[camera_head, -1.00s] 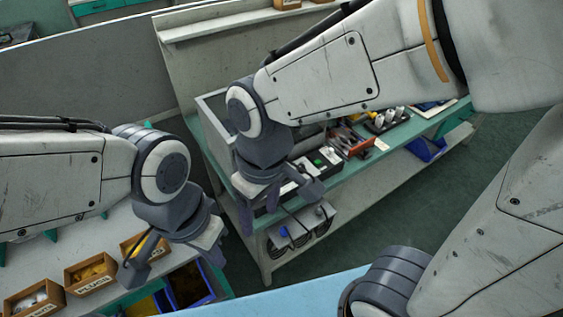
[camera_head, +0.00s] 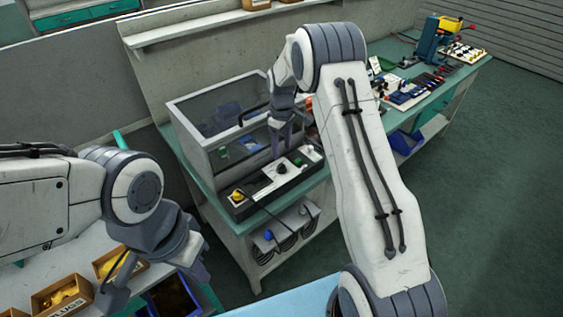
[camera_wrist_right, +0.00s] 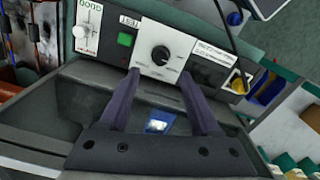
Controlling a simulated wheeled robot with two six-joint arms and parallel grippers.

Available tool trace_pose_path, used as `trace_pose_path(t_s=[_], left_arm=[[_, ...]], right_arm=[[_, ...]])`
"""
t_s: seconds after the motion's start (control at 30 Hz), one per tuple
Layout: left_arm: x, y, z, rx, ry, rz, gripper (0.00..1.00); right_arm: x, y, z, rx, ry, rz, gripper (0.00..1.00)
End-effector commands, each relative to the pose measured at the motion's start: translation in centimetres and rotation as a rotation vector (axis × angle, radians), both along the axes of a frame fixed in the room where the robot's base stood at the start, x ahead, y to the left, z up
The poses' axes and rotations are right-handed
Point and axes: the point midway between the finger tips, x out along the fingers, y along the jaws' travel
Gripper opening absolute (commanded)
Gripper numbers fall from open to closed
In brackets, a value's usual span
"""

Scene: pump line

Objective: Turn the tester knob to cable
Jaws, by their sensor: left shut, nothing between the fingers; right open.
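The tester (camera_head: 275,183) is a long dark panel unit at the front of the green-topped bench. Its black knob (camera_head: 282,168) sits on a white plate; in the right wrist view the knob (camera_wrist_right: 160,54) is near the top middle. Small marks ring the knob, too small to read. My right gripper (camera_head: 288,135) is open and empty above and behind the panel. In its wrist view the fingertips (camera_wrist_right: 160,76) lie either side of the plate's lower edge, just short of the knob. My left gripper (camera_head: 150,275) is shut and empty over the parts bench at lower left.
A clear-sided box (camera_head: 222,125) stands behind the tester. A yellow plug (camera_wrist_right: 238,84) with a black cable is at the panel's end. A green button (camera_wrist_right: 125,39) and a white slider plate (camera_wrist_right: 87,28) share the panel. Tools crowd the bench's far right.

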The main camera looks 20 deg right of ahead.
Motion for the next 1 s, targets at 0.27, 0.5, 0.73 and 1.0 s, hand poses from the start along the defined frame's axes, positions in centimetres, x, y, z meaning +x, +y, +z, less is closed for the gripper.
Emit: trace_pose_path(t_s=[0.27,0.5,0.73,1.0], left_arm=[[0.0,0.0,1.4,0.0,0.0,0.0,0.0],[0.0,0.0,1.8,0.0,0.0,0.0,0.0],[0.0,0.0,1.7,0.0,0.0,0.0,0.0],[0.0,0.0,1.7,0.0,0.0,0.0,0.0]], right_arm=[[-0.1,0.1,-5.0,0.001,0.004,0.0,0.64],[-0.1,0.1,-7.0,0.0,0.001,-0.001,0.64],[-0.1,0.1,-7.2,0.001,0.001,-0.001,0.64],[-0.1,0.1,-7.2,0.001,0.001,-0.001,0.0]])
